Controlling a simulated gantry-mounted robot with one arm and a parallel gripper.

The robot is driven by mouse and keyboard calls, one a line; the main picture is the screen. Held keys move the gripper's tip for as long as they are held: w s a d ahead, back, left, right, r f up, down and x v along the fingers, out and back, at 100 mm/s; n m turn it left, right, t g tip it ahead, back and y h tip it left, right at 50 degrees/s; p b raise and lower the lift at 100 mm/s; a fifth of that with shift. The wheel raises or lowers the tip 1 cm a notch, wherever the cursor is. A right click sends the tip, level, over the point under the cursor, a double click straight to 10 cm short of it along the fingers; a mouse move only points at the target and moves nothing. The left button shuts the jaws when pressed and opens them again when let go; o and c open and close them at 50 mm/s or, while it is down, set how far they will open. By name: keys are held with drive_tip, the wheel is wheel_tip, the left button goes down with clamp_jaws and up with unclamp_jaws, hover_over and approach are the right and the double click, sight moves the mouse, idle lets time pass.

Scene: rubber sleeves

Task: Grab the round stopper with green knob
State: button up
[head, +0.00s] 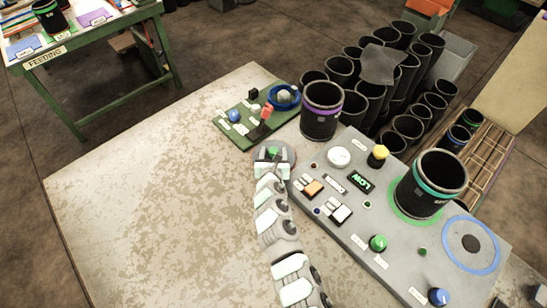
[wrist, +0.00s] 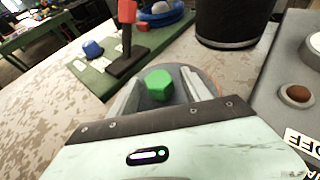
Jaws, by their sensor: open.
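The round stopper (head: 287,153) is a grey disc with a green knob (head: 273,152), lying on the worn table beside the grey panel's left end. In the wrist view the green knob (wrist: 159,86) is faceted and stands between the two fingers of my gripper (wrist: 161,80). My gripper (head: 272,163) is open, with one finger on each side of the knob. The finger in front hides part of the disc. I cannot tell whether either finger touches the knob.
A green board (head: 234,124) with a red-handled lever (head: 265,116) lies just beyond. A black sleeve with a purple band (head: 321,122) stands close by at the right. The grey control panel (head: 350,232) borders the right side. The table's left part (head: 150,200) is clear.

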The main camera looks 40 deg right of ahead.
drive_tip(key=shift+c, duration=0.5)
clamp_jaws()
